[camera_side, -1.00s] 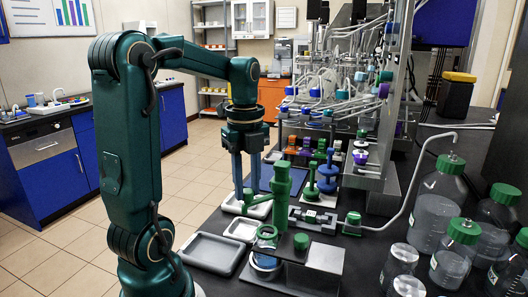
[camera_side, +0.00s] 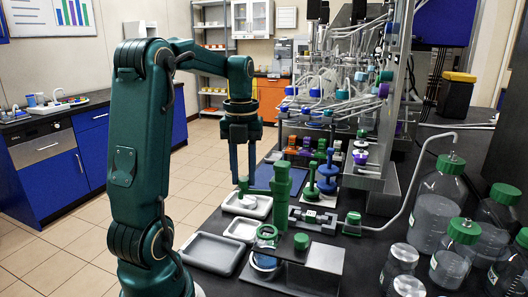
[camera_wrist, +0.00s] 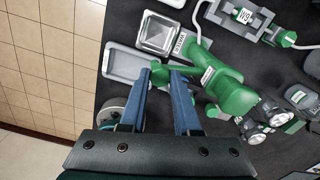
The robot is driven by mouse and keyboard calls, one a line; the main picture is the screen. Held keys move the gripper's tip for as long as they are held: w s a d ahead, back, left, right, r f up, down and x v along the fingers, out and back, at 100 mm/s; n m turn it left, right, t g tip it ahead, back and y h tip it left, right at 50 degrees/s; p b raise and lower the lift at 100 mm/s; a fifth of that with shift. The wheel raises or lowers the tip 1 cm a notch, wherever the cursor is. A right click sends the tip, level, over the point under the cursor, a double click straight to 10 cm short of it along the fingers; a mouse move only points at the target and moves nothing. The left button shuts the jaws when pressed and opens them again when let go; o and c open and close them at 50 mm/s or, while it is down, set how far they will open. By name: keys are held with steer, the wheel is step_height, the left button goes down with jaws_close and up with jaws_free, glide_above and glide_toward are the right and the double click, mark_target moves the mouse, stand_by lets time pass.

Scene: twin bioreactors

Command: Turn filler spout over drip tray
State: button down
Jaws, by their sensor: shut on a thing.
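The green filler column (camera_side: 281,185) stands upright on the dark bench; the wrist view shows it from above (camera_wrist: 236,97). Its green spout (camera_side: 258,190) reaches left from the column. My gripper (camera_side: 243,180) points down and is shut on the spout's outer end. In the wrist view, its blue fingers (camera_wrist: 168,76) flank the green spout end (camera_wrist: 159,72). A shallow pale tray (camera_side: 262,211) lies below and in front of the gripper, with a round pale piece at it. I cannot tell which tray is the drip tray.
A second pale tray (camera_side: 241,229) and a larger grey tray (camera_side: 212,253) lie nearer along the bench's left edge. A grey clamp fixture (camera_side: 312,219) stands right of the column. Green-capped bottles (camera_side: 438,199) crowd the right. Green and blue stacked pieces (camera_side: 328,172) stand behind.

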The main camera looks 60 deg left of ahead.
stand_by(0.4)
steer(key=c, duration=0.6)
jaws_free()
steer(key=shift+r, duration=2.6)
